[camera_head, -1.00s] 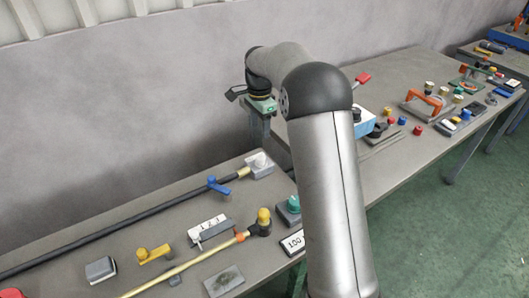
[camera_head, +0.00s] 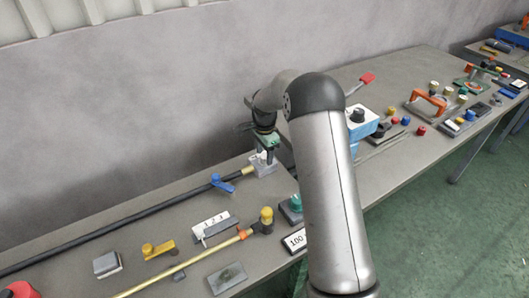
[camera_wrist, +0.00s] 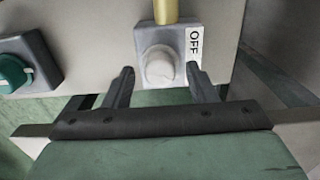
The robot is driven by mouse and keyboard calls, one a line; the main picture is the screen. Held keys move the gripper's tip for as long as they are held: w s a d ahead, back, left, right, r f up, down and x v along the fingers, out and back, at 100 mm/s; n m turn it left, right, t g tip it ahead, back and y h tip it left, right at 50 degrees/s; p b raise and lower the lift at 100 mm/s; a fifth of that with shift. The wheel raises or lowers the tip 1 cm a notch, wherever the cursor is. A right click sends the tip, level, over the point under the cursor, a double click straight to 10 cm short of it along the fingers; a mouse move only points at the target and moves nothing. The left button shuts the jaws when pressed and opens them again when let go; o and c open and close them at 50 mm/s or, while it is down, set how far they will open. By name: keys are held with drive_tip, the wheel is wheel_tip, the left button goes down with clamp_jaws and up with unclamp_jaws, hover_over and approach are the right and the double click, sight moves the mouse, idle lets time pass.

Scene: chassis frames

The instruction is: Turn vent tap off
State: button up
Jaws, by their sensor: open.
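A whitish rounded knob (camera_wrist: 160,70) sits on a grey block (camera_wrist: 146,34) at the end of a yellow pipe stub (camera_wrist: 166,10). A white label reading OFF (camera_wrist: 194,43) is on the block, right of the knob. In the head view this block (camera_head: 266,168) is at the bench's back edge, partly hidden by my gripper (camera_head: 263,150). In the wrist view my gripper (camera_wrist: 160,72) is open, one finger on each side of the knob, with gaps showing. Whether the fingertips are down at knob height is unclear.
A green knob (camera_head: 296,203) on a grey block stands in front. A blue lever (camera_head: 222,183) sits on the black pipe (camera_head: 130,221) to the left.

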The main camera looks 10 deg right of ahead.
drive_tip(key=c, duration=1)
drive_tip(key=shift+n, duration=0.3)
drive_tip(key=n+b, duration=0.2)
drive_tip(key=shift+f+n, duration=0.1)
drive_tip(key=shift+n, duration=0.3)
drive_tip(key=n+b, duration=0.1)
drive_tip(key=n, duration=0.4)
drive_tip(key=shift+b, duration=0.3)
drive_tip(key=n, duration=0.5)
drive_tip(key=shift+b, duration=0.35)
drive_tip(key=shift+n, duration=2.3)
